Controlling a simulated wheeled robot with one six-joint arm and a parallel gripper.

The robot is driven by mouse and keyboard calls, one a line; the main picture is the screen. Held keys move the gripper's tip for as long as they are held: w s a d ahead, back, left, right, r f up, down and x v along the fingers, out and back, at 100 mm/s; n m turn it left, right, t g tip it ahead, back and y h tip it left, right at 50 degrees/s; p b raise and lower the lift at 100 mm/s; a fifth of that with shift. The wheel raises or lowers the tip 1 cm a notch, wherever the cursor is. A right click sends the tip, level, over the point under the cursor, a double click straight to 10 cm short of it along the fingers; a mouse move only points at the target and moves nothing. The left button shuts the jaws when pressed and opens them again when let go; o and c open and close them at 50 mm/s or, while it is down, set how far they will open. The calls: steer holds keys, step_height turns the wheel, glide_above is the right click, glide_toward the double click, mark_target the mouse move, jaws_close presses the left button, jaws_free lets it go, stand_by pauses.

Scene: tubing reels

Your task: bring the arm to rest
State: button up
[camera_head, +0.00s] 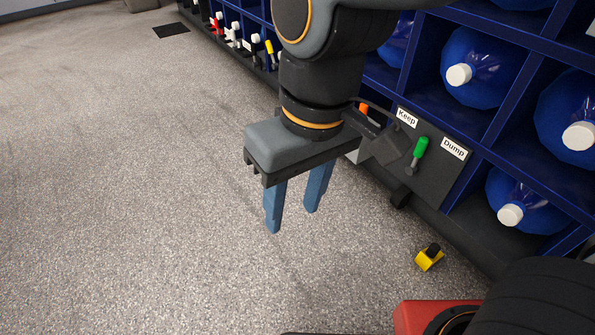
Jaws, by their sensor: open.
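My gripper (293,207) hangs from the arm at the picture's centre, its two blue fingers pointing down. The fingers stand apart with nothing between them, over bare speckled floor. The gripper is left of a dark panel (437,184) that bears a "Keep" label, a "Dump" label and a green-handled lever (417,153). The arm covers part of the shelf behind it.
A blue shelf (491,128) with large blue bottles (484,70) runs along the right. Several small coloured items stand in its far lower cells. A yellow object (429,258) lies on the floor at lower right. The floor (120,180) at left is clear.

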steer(key=shift+s+d, duration=0.1)
steer(key=shift+s, duration=0.2)
steer(key=shift+r, duration=0.15)
steer(key=shift+d+r+m+p, duration=0.1)
steer(key=shift+r+m+p, duration=0.2)
steer(key=shift+r+p, duration=0.95)
steer(key=shift+r+p, duration=0.35)
steer(key=shift+p, duration=0.1)
steer(key=d+r+m+p, duration=0.2)
steer(key=d+r+p, duration=0.5)
steer(key=p, duration=0.5)
steer(key=d+r+m+h+p, duration=0.1)
steer(key=d+r+m+p, duration=0.1)
steer(key=d+r+p, duration=0.5)
steer(key=d+r+m+p, duration=0.3)
steer(key=d+r+p, duration=0.3)
steer(key=r+p, duration=0.8)
steer(key=p, duration=0.5)
steer(key=shift+d+r+h, duration=0.3)
steer(key=shift+d+r, duration=0.1)
